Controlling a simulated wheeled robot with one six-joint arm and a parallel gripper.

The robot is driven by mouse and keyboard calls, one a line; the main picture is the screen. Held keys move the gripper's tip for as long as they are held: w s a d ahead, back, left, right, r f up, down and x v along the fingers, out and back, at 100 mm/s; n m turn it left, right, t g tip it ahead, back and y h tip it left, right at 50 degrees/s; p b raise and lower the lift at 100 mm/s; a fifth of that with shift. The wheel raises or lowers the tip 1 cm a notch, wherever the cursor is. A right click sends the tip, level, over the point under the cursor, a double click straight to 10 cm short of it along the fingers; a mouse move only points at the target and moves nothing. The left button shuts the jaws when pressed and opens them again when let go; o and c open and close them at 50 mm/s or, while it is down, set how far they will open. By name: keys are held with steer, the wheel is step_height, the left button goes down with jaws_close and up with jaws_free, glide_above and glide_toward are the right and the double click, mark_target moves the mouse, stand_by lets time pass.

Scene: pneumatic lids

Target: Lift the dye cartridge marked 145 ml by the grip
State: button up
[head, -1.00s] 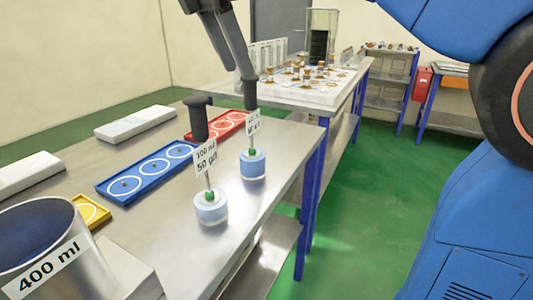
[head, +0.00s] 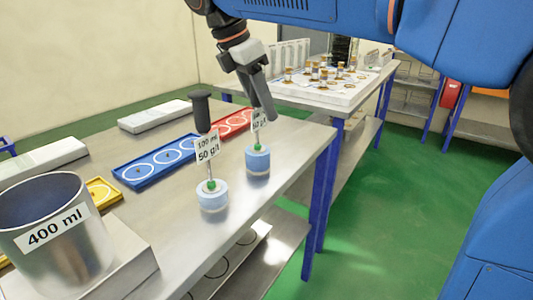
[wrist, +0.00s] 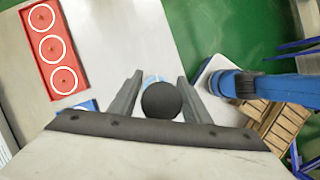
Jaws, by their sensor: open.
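Two pale blue cartridges with upright stems and label cards stand on the steel table. The nearer cartridge (head: 212,197) has a black knob grip and a card reading 100 ml, 50 g/l. The farther cartridge (head: 258,160) has a card (head: 259,118) whose volume I cannot read, partly hidden by my gripper. My gripper (head: 264,112) points down over the farther one and covers its grip in the head view. In the wrist view a round black grip (wrist: 161,100) lies between the open fingers of my gripper (wrist: 160,90), with gaps at both sides.
A steel beaker marked 400 ml (head: 57,235) stands at near left. A blue tray (head: 155,170), a red tray (wrist: 57,48) and a yellow tray (head: 103,192) lie on the table. Another table (head: 335,102) holds several small brown-topped items. Green floor is clear at right.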

steer(key=shift+w+d+f, duration=0.1)
steer(key=shift+d+f, duration=0.05)
steer(key=shift+f, duration=0.3)
steer(key=c, duration=1)
steer(key=shift+r, duration=0.15)
step_height(320, 180, up, 10)
steer(key=shift+f, duration=0.1)
